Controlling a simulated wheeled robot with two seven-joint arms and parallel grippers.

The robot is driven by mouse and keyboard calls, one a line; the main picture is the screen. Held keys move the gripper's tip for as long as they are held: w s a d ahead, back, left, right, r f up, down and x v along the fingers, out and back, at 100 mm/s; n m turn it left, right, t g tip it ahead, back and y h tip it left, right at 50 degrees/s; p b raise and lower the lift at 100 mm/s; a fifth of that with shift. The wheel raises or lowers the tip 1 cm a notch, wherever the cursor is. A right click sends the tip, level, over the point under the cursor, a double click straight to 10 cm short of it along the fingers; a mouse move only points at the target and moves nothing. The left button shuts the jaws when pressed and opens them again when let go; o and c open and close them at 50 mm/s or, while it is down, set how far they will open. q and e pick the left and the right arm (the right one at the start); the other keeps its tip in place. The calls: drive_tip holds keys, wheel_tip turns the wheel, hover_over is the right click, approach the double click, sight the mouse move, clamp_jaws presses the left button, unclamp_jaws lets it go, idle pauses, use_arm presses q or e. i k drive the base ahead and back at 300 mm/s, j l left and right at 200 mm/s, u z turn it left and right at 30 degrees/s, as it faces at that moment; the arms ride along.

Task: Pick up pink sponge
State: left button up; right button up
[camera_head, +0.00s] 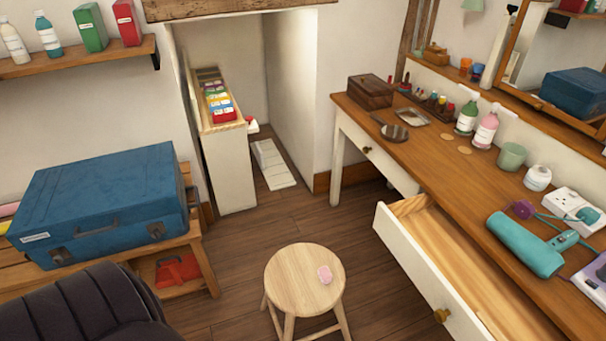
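An open, empty drawer (408,258) juts from the dressing table (450,165) right of the stool. A blue suitcase (100,200) lies on a wooden bench at left. A dark ribbed chair (80,308) fills the lower left. Floor (255,215) behind the stool is clear.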

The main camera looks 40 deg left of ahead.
sight(324, 274)
drive_tip(key=u, duration=1)
